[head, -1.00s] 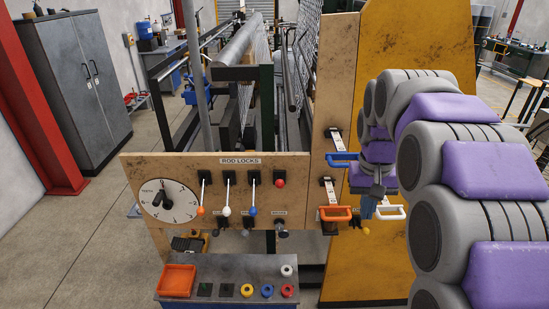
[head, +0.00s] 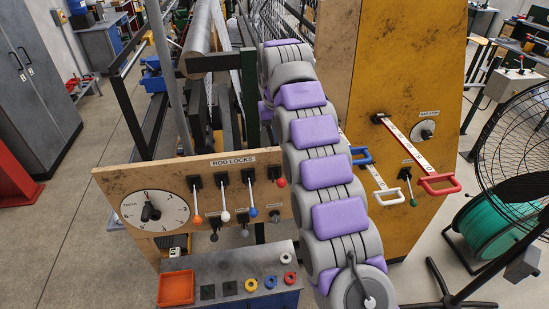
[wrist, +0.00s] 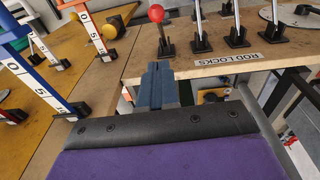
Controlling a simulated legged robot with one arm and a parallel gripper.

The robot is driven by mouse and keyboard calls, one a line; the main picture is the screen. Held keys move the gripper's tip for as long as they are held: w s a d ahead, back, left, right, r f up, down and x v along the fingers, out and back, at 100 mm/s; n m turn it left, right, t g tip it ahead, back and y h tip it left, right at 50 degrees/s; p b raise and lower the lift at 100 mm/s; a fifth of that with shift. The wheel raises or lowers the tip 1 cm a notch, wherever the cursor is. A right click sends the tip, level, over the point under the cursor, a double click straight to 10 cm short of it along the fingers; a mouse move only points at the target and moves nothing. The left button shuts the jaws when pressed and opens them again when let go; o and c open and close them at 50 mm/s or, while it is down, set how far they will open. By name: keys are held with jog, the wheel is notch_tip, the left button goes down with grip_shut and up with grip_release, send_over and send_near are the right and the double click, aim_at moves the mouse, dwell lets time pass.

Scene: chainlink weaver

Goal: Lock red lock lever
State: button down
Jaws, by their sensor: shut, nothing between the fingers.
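The red lock lever is a short lever with a red ball knob (head: 281,182) at the right end of the wooden ROD LOCKS panel (head: 120,180). In the wrist view the panel appears upside down, and the red knob (wrist: 156,13) stands on a dark rod and black base. My gripper (wrist: 157,68) is shut and empty, its blue-grey fingers pointing toward the panel just short of the red lever's base in the picture. I cannot tell the exact gap. In the head view my arm hides the gripper. Levers with orange, white and blue knobs stand beside the red one.
Blue (head: 361,155), white (head: 385,194) and red (head: 438,183) pull handles on scaled bars stick out at the right. A fan (head: 520,160) stands farther right. Below the panel is a small bench with an orange tray (head: 176,288).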

jog(key=shift+s+d+f+b, duration=0.1)
jog(key=shift+f+b, duration=0.45)
jog(key=shift+f, duration=1.7)
jog(key=shift+s+d+f+b, duration=0.1)
jog(key=shift+f+b, duration=0.5)
jog(key=shift+f, duration=1.6)
jog(key=shift+s+d+f+b, duration=0.1)
jog(key=shift+f+b, duration=0.45)
jog(key=shift+f, duration=1.7)
jog(key=shift+f, duration=0.1)
jog(key=shift+s, duration=0.15)
jog(key=shift+s+f+b, duration=0.15)
jog(key=shift+s+b, duration=0.05)
jog(key=shift+b, duration=0.15)
